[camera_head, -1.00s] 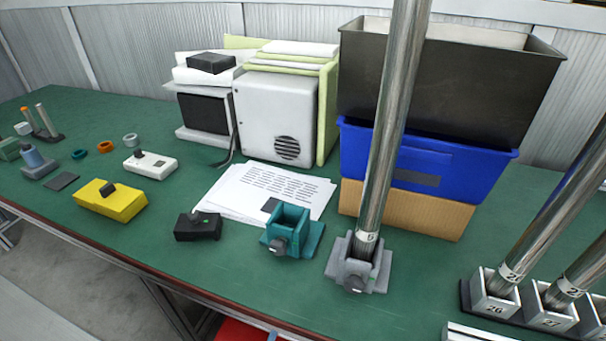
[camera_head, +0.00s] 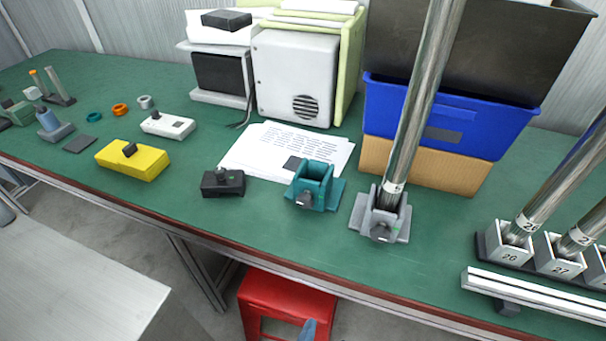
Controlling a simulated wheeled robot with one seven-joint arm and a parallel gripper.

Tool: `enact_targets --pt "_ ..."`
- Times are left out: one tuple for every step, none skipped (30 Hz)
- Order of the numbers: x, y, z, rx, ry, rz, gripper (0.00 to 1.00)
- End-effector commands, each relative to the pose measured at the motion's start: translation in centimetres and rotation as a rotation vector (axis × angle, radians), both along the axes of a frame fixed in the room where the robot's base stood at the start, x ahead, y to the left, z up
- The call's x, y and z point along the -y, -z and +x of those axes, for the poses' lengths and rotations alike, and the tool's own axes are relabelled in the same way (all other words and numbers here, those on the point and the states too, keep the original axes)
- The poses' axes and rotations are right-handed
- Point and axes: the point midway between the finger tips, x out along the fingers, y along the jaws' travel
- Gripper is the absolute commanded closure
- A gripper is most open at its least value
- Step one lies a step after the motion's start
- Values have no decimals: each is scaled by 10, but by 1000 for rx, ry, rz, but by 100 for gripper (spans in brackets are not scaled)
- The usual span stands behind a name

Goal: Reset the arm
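My arm and gripper do not show clearly in the head view. A small blue-grey shape (camera_head: 308,331) is cut off by the bottom edge in front of the red stool (camera_head: 287,297); I cannot tell what it is. A long shiny metal tube (camera_head: 422,100) stands tilted in a grey holder (camera_head: 380,218) on the green bench (camera_head: 290,245). An empty-looking teal holder (camera_head: 313,187) is to its left.
Metal tubes stand in a numbered rack (camera_head: 512,252) at right, with a pale rail (camera_head: 535,293) before it. A yellow box (camera_head: 132,161), a black box (camera_head: 223,184) and papers (camera_head: 262,150) lie on the bench. Stacked bins (camera_head: 440,120) stand behind. The front bench strip is clear.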

Motion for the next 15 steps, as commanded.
enact_targets --pt "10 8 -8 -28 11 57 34" --pt "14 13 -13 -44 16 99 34" --pt "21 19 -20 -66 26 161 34" --pt "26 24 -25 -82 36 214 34" --pt "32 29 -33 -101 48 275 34" --pt "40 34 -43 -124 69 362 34" --pt "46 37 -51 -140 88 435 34" --pt "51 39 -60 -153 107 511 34" --pt "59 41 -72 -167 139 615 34" --pt "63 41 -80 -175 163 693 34" --pt "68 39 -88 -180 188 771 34" --pt "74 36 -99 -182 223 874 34" --pt "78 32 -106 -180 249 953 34" --pt "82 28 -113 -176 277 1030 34" --pt "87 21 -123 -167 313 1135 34"
